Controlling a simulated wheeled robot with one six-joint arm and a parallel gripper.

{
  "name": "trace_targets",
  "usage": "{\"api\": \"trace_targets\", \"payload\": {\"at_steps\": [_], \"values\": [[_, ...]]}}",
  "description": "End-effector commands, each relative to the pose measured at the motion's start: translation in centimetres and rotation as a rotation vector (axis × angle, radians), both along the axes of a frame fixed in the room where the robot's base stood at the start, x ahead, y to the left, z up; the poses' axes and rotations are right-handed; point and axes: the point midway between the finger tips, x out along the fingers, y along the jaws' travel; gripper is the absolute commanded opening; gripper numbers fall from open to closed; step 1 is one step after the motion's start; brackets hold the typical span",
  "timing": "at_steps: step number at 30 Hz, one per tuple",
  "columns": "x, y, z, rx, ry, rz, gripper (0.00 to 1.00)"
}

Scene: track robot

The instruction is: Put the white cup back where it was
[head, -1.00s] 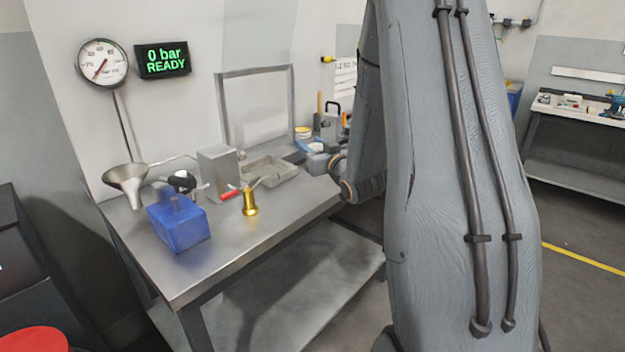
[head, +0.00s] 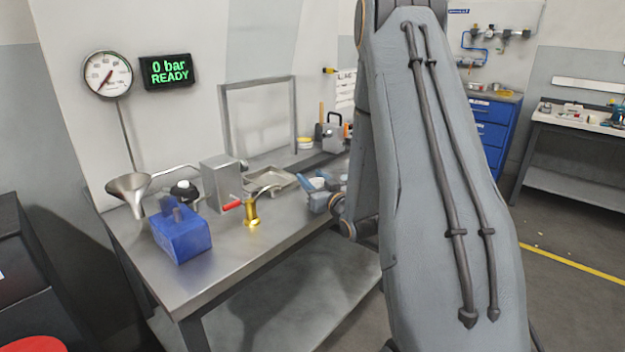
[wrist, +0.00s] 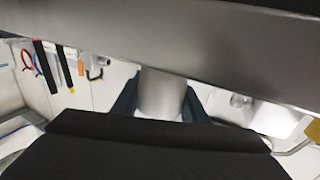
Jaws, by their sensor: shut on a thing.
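The white cup (wrist: 162,96) shows in the wrist view as a pale, smooth cylinder between two dark blue fingers. My gripper (wrist: 160,106) is shut on it. In the head view my gripper (head: 318,195) is over the right part of the steel bench (head: 290,222), right of the brass piece, with a little of the white cup (head: 318,183) showing. My arm hides part of that area. I cannot tell whether the cup touches the bench.
A shallow metal tray (head: 270,180) and a brass piece with a red handle (head: 251,212) stand left of my gripper. A blue block (head: 180,238), a funnel (head: 128,187) and a grey box (head: 221,182) are farther left. An upright frame (head: 228,120) stands behind. The bench's front is clear.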

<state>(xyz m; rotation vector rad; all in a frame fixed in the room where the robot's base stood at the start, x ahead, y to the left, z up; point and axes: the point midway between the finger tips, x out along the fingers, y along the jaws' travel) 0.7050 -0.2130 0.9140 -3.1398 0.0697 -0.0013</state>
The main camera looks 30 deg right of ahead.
Motion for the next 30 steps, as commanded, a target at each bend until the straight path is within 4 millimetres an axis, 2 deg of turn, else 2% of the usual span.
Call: {"api": "trace_targets", "payload": {"at_steps": [2,3,6,17,23,30], "values": [[0.0,0.0,-0.4,0.000,0.001,0.000,0.18],[0.0,0.0,-0.3,0.000,0.001,0.000,0.45],[0.0,0.0,-0.3,0.000,0.001,0.000,0.58],[0.0,0.0,0.2,0.000,0.000,0.000,0.58],[-2.9,0.0,0.0,0.002,0.002,-0.003,0.58],[-8.0,0.2,-0.1,0.001,0.002,-0.004,0.58]]}}
